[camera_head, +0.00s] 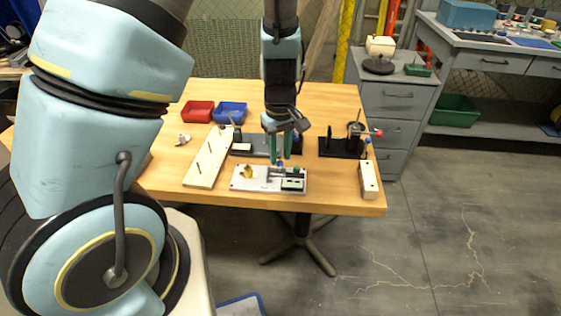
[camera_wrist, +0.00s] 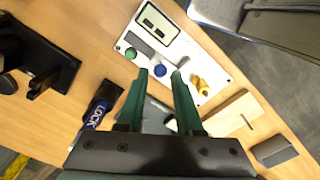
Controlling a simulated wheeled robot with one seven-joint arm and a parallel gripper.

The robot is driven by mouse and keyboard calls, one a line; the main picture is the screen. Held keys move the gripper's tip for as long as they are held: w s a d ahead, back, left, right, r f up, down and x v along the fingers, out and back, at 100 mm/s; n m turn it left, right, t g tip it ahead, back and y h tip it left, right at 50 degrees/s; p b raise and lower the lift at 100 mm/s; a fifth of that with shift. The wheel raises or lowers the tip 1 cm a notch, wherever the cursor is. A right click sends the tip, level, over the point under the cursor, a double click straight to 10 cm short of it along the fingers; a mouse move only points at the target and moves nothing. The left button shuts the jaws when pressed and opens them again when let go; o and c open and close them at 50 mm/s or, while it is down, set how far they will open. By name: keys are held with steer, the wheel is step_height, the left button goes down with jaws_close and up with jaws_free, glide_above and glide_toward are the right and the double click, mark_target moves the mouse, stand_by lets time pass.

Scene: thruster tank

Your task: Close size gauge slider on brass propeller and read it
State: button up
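The size gauge is a pale plate (camera_head: 240,184) near the table's front edge. In the wrist view the plate (camera_wrist: 221,70) carries a display panel (camera_wrist: 157,24), a green button (camera_wrist: 131,53) and a blue knob (camera_wrist: 160,70), seemingly on the slider. The brass propeller (camera_head: 247,172) sits at the plate's left end; it also shows in the wrist view (camera_wrist: 201,86). My gripper (camera_head: 279,162) points down over the gauge. Its green fingers (camera_wrist: 160,75) are apart, and the blue knob appears between their tips. I cannot tell whether they touch it. The display reading is not legible.
A long pale board with pegs (camera_head: 207,160) lies left of the gauge. Red (camera_head: 197,111) and blue (camera_head: 230,113) bins stand behind. A black fixture (camera_head: 341,147) and a pale block (camera_head: 369,180) are at the right. A bottle labelled LOCK (camera_wrist: 97,113) lies near my gripper.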

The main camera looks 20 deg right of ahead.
mark_target(280, 161)
steer(key=shift+f, duration=1.7)
jaws_close()
